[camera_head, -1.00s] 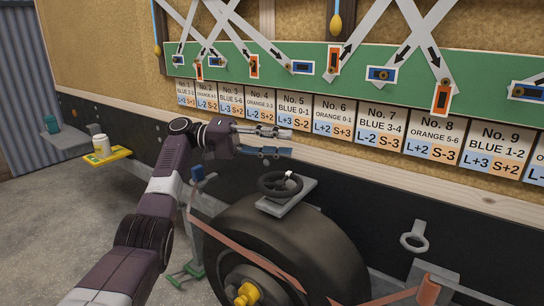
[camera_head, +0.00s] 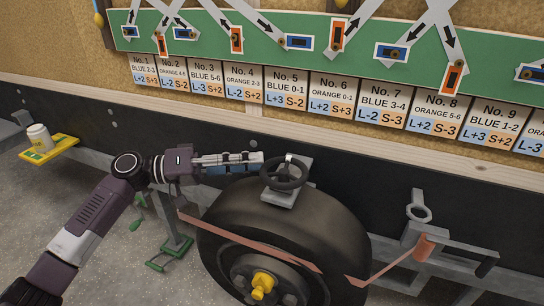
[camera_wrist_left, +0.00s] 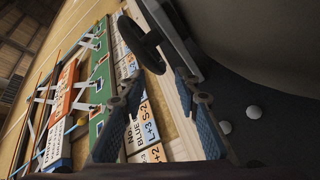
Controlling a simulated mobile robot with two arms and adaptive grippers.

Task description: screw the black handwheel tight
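The black handwheel (camera_head: 284,173) sits on a grey plate (camera_head: 279,198) over the top of the tyre. Its rim has spokes and a small pale knob or hub stands up from it. My left gripper (camera_head: 260,163) is just left of the handwheel, its fingers pointing at it. In the left wrist view the fingers (camera_wrist_left: 160,88) are spread with nothing between the pads. There the handwheel (camera_wrist_left: 142,45) shows as a dark, nearly edge-on disc beyond the fingertips. I cannot tell whether a fingertip touches the rim. My right gripper is in neither view.
The tyre (camera_head: 330,226) stands below with a yellow hub (camera_head: 262,284) and an orange strap across it. The wall with number cards (camera_head: 287,88) is close behind. A yellow shelf (camera_head: 50,149) holds a white jar. A grey ring bracket (camera_head: 418,207) stands right.

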